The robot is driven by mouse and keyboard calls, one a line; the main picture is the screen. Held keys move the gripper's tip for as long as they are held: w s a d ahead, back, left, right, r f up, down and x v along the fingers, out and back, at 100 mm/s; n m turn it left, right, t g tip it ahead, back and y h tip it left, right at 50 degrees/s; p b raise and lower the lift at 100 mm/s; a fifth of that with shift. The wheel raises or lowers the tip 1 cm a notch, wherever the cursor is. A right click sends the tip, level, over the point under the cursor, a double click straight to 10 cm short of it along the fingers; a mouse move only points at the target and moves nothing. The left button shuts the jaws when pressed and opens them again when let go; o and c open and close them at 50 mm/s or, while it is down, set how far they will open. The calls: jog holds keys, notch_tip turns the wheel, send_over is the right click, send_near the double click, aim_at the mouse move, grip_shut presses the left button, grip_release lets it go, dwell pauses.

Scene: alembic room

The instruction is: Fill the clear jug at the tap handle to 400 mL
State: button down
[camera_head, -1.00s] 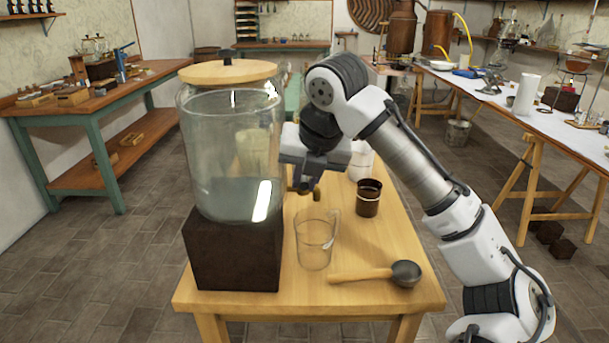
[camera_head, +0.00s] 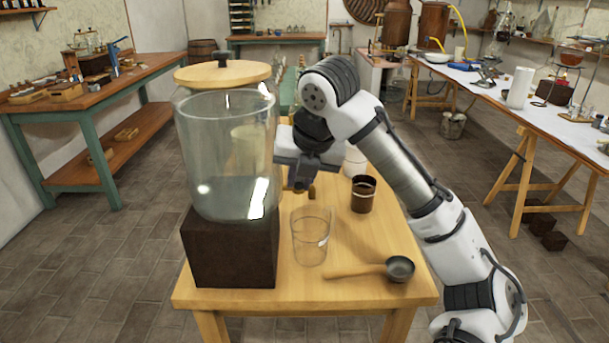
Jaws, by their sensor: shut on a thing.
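The clear jug (camera_head: 311,240) stands upright on the wooden table, just right of the dark block under the large glass dispenser (camera_head: 228,150). I cannot make out any water in it. The dispenser holds water in its lower part and has a wooden lid. The brass tap handle (camera_head: 311,192) shows at the dispenser's right side, above the jug, partly hidden by my gripper. My gripper (camera_head: 301,183) is at the tap, shut on the handle; its fingertips are small and partly hidden. The tap's spout is hard to see.
A dark brown cup (camera_head: 363,195) and a white container (camera_head: 355,162) stand behind and right of the jug. A ladle (camera_head: 385,269) with a wooden handle lies at the table's front right. The wooden table (camera_head: 230,298) has bare room along its front edge.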

jog(key=shift+a, duration=0.1)
dwell(0.4)
jog(key=shift+w+d+n+y+p, duration=0.1)
jog(key=shift+d+n+y+p, duration=0.1)
jog(key=shift+d+n+p, duration=0.25)
jog(key=shift+d+n+y+p, duration=0.2)
jog(key=shift+n+p, duration=0.1)
jog(key=shift+n, duration=0.35)
jog(key=shift+w+d+n+g+y+p, duration=0.1)
jog(key=shift+d+n+g+y+p, duration=0.2)
jog(key=shift+n, duration=0.3)
jog(key=shift+w+d+n+g+y+p, duration=0.15)
jog(key=shift+n+g+p, duration=0.2)
jog(key=shift+n, duration=0.25)
jog(key=shift+w+d+n+p, duration=0.1)
jog(key=shift+d+n+p, duration=0.2)
jog(key=shift+n, duration=0.3)
dwell(4.6)
